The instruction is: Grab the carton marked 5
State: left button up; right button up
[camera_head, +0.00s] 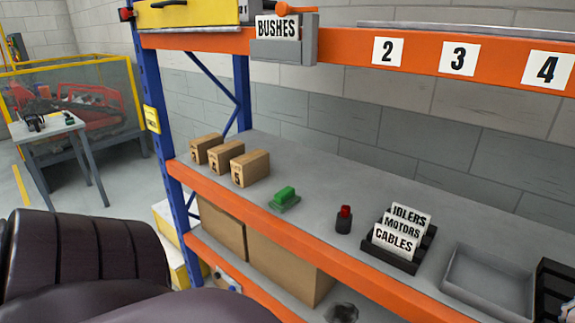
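Three small brown cartons stand in a row at the left end of the grey shelf: a rear-left carton (207,148), a middle carton (226,157) and a front-right carton (250,169). Each seems to bear a small dark mark on its front face. The marks are too small to read, so I cannot tell which carton is marked 5. Neither my left nor my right gripper can be made out in the head view.
Right of the cartons are a green block (285,196), a red-and-black item (344,219), a black sign holder (392,257) and a grey tray (490,281). A blue upright (163,120) borders the shelf's left end. An orange beam (350,278) edges its front.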

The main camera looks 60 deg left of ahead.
aim_at(247, 169)
jog(key=u, duration=2.1)
jog(key=i+j+u, duration=0.3)
jog(key=k+l, duration=0.05)
jog(key=l, duration=0.05)
